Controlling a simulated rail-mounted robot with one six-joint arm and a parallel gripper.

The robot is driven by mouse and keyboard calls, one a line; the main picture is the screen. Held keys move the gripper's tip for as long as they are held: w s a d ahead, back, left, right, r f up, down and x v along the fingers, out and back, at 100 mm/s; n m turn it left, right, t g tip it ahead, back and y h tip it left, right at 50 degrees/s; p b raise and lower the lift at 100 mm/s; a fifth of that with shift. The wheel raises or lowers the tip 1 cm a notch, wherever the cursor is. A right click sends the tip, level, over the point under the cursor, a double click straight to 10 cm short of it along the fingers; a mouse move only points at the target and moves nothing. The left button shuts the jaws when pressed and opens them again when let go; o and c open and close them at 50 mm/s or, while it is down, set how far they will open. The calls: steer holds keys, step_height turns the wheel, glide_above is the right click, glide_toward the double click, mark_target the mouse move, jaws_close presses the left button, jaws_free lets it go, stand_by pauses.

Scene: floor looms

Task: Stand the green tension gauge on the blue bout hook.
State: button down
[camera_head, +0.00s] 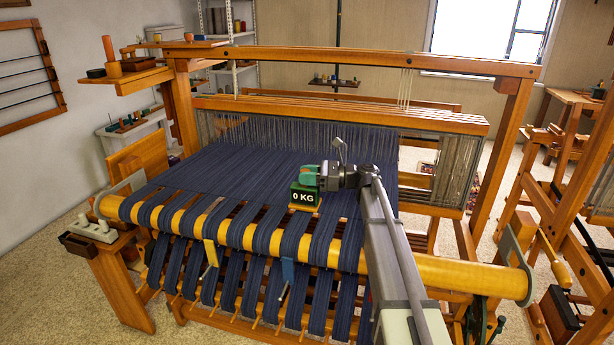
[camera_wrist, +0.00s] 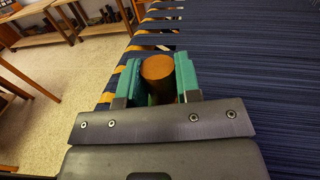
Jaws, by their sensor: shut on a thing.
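The green tension gauge (camera_head: 304,197) has a dark face reading "0 KG". It appears upright over the navy warp, just behind the yellow front beam. My gripper (camera_head: 318,174) is shut on its top. In the wrist view a round brown knob (camera_wrist: 158,68) sits between the teal finger pads of my gripper (camera_wrist: 160,82); the rest of the gauge is hidden there. I cannot tell whether the gauge's underside touches the warp. The blue bout hook (camera_head: 288,271) hangs on the front of the beam, below and slightly left of the gauge. It does not show in the wrist view.
A yellow hook (camera_head: 210,252) hangs on the beam (camera_head: 440,270) further left. Navy warp bands (camera_head: 215,190) wrap over the beam with gaps between them. The loom's wooden frame (camera_head: 350,60) stands behind. Another wooden loom (camera_head: 590,160) is at the right.

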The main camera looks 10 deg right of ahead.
steer(key=shift+f+b, duration=0.5)
steer(key=shift+b, duration=0.05)
steer(key=c, duration=0.7)
jaws_free()
steer(key=shift+r, duration=0.1)
steer(key=shift+c, duration=0.2)
